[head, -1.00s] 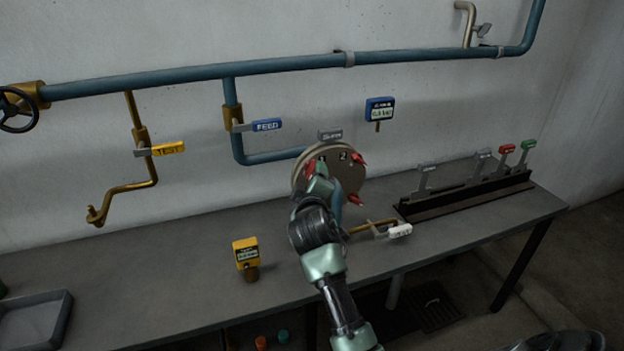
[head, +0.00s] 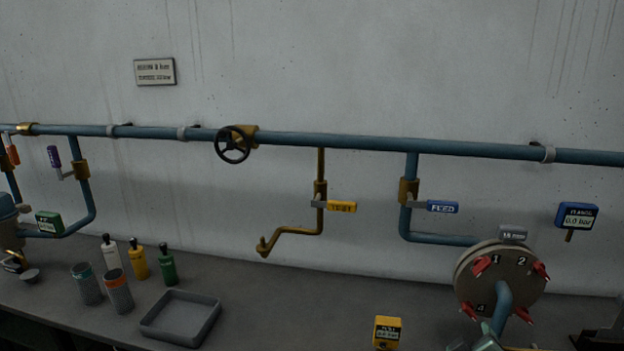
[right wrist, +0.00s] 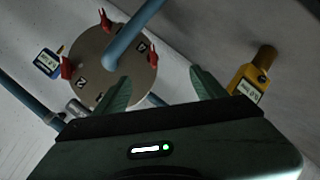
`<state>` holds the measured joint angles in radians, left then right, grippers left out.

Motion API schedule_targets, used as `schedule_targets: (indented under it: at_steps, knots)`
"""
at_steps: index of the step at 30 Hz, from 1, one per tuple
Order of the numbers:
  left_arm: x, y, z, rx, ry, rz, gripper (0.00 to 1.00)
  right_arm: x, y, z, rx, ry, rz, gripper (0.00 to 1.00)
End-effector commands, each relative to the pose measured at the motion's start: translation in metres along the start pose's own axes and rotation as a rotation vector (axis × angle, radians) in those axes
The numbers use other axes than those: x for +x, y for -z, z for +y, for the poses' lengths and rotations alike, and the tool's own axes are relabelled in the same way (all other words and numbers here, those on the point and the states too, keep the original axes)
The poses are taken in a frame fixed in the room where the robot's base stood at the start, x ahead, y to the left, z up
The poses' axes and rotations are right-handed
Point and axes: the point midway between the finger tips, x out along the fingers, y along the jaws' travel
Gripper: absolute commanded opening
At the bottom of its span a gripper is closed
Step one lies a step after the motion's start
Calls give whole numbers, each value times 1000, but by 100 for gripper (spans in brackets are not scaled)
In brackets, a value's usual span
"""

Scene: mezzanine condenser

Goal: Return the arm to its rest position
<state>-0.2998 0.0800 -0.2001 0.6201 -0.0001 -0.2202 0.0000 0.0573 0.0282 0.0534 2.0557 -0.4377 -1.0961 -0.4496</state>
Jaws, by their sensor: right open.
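My right gripper (right wrist: 160,76) is open, with two green fingers apart and nothing between them in the right wrist view. Beyond the fingers is the round beige plate (right wrist: 97,62) with red clamps and numbers, and a blue pipe runs out from it. In the head view the plate (head: 470,285) is at the lower right, with its blue pipe in front. Only a small green part of my right arm shows at the bottom edge there, below the plate. My left gripper is in neither view.
A yellow gauge (head: 387,331) stands on the bench left of the plate; a blue gauge (head: 577,216) is right of it. The FEED valve (head: 442,207) and TEST valve (head: 341,206) hang on the wall pipes. A grey tray (head: 150,331) and several bottles and cans stand at the left.

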Motion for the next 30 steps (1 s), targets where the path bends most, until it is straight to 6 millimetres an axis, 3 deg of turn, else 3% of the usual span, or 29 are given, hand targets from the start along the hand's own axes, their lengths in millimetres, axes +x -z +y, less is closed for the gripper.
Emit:
schedule_targets:
  at_steps: [1,3,6,9,15,24,30]
  knots:
    - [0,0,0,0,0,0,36,-16,-26,-29,29,79,-39,71]
    - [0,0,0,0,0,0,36,-41,-56,-65,86,190,-96,71]
    - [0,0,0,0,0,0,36,-78,-90,-105,149,321,-176,71]
    - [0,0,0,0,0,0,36,-109,-114,-132,192,416,-243,71]
    - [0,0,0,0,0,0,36,-160,-147,-166,245,552,-352,71]
    - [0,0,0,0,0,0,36,-230,-182,-197,294,706,-501,71]
    - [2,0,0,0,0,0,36,-198,-202,-234,288,712,-521,71]
